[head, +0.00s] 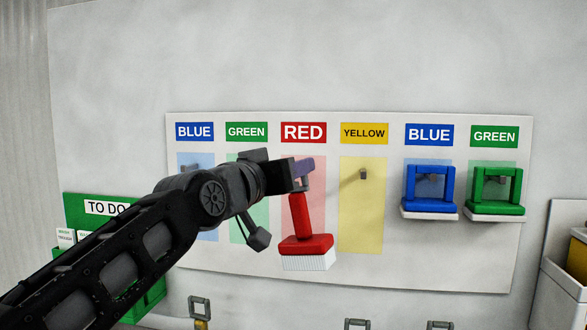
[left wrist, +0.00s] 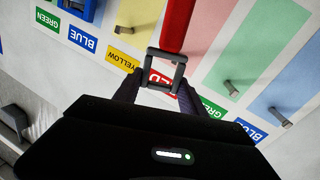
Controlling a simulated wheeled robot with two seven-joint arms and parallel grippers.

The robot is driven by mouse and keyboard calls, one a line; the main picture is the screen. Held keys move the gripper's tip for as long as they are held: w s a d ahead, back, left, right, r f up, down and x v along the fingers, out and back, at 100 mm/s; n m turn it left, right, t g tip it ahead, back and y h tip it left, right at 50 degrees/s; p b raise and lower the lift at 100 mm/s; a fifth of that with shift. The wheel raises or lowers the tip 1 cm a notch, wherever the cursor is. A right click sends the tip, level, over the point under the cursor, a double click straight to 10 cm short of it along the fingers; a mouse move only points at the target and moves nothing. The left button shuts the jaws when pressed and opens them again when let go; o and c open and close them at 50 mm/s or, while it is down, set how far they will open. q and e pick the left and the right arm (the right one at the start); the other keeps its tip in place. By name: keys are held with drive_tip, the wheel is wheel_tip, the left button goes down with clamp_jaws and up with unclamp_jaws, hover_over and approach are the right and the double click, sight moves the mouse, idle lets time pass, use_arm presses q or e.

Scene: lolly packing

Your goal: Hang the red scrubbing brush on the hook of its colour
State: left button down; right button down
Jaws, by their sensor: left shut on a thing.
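The red scrubbing brush (head: 306,246) hangs upright in front of the red panel of the white board, bristles down. My left gripper (head: 304,176) is shut on the grey square loop at the top of its handle. In the left wrist view the loop (left wrist: 151,68) sits between my fingertips (left wrist: 158,90), with the red handle (left wrist: 177,25) running away from it. The RED label (head: 303,132) is above the gripper. The red hook is hidden behind the gripper and loop, so I cannot tell whether the loop is around it. My right gripper is not in view.
The yellow hook (head: 363,174) to the right is empty. A blue tool (head: 429,190) and a green tool (head: 495,190) hang further right. A green TO DO box (head: 85,212) is at the left. Grey loops (head: 199,303) stick up along the bottom edge.

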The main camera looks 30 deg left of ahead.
use_arm(q)
drive_tip(key=shift+w, duration=0.15)
drive_tip(key=shift+w+a+f+p, duration=0.1)
drive_tip(key=shift+w+a+p, duration=0.3)
drive_tip(key=shift+w+p, duration=0.7)
drive_tip(key=shift+w+a+f+p, duration=0.1)
drive_tip(key=shift+w+a+p, duration=0.3)
drive_tip(key=shift+w, duration=1.35)
drive_tip(key=shift+w+a+f+p, duration=0.1)
drive_tip(key=shift+w+a+p, duration=0.25)
drive_tip(key=shift+w+p, duration=0.75)
drive_tip(key=shift+w+a+f+b, duration=0.15)
drive_tip(key=shift+w+f+b, duration=0.4)
drive_tip(key=shift+w, duration=0.35)
